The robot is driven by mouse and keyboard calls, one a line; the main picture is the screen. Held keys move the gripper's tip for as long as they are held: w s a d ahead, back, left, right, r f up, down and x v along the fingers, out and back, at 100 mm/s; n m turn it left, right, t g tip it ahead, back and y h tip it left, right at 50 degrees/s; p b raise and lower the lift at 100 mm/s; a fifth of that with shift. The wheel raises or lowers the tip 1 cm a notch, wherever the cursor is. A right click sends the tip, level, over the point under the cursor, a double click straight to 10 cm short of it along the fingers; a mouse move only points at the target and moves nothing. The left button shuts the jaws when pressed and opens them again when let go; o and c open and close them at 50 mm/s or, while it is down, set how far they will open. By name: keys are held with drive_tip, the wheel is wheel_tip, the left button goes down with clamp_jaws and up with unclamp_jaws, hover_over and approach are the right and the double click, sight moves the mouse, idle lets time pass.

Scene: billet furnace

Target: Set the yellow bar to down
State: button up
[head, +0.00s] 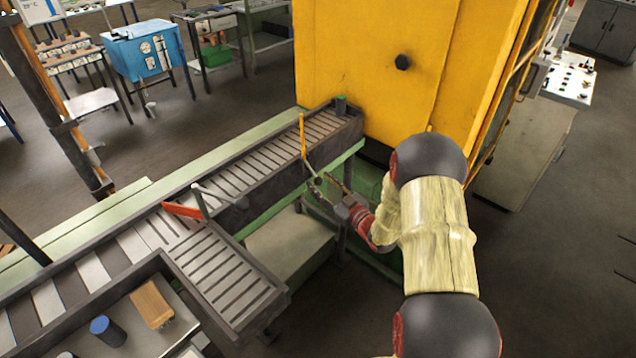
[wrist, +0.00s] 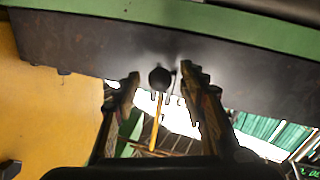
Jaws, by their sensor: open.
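The yellow bar (head: 303,135) stands nearly upright at the near side of the dark roller conveyor, close to the yellow furnace. In the wrist view the yellow bar (wrist: 155,128) shows as a thin strip between my fingers, beyond a dark round knob (wrist: 160,78). My gripper (head: 331,182) is open beside the conveyor's near wall, just right of and below the bar's lower end. In the wrist view my gripper (wrist: 163,88) has its fingers on either side of the knob, with gaps showing. I cannot tell whether either finger touches the bar's lever.
The yellow furnace (head: 380,60) rises behind my gripper. A dark cylinder (head: 340,105) stands at the conveyor's far end. A low table (head: 290,245) sits under the conveyor. Open floor lies at the right.

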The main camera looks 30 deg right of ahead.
drive_tip(key=shift+w+a, duration=0.2)
drive_tip(key=shift+w, duration=0.8)
drive_tip(key=shift+c, duration=1.3)
drive_tip(key=c, duration=0.8)
clamp_jaws()
